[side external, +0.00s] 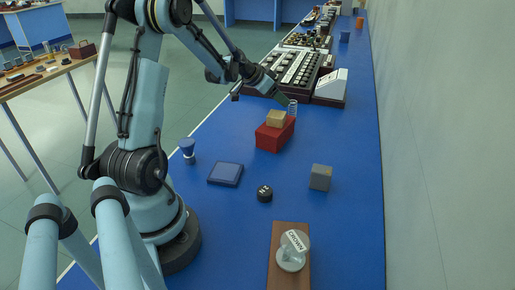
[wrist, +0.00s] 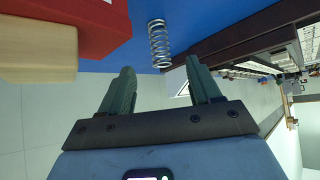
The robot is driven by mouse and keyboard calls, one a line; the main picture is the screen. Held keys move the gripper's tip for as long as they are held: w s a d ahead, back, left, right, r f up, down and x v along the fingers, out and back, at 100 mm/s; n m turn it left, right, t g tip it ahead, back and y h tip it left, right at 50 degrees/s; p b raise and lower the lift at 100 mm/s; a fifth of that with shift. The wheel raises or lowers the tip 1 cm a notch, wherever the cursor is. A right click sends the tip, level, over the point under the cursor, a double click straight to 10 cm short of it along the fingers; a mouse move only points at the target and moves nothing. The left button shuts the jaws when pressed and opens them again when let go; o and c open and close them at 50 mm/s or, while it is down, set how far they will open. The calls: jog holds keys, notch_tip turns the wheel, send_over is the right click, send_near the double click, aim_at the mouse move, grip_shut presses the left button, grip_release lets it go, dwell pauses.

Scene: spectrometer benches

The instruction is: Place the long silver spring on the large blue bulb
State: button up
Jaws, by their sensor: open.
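The silver spring (side external: 292,108) stands on the blue bench just behind the red box. In the wrist view the spring (wrist: 159,43) lies just beyond the gap between my fingertips, apart from both. My gripper (wrist: 160,70) is open and empty; in the side view my gripper (side external: 284,100) is close beside the spring. A blue piece with a flared top and narrow waist (side external: 187,148) stands at the bench's left edge; it may be the large blue bulb, but I cannot tell for sure.
The red box (side external: 275,137) with a tan block (side external: 276,118) on top is close to my gripper. Keyboard-like equipment (side external: 297,70) fills the bench behind.

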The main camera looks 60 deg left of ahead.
aim_at(293, 108)
jog(key=shift+x, duration=4.55)
jog(key=c, duration=1.1)
jog(key=shift+r, duration=0.1)
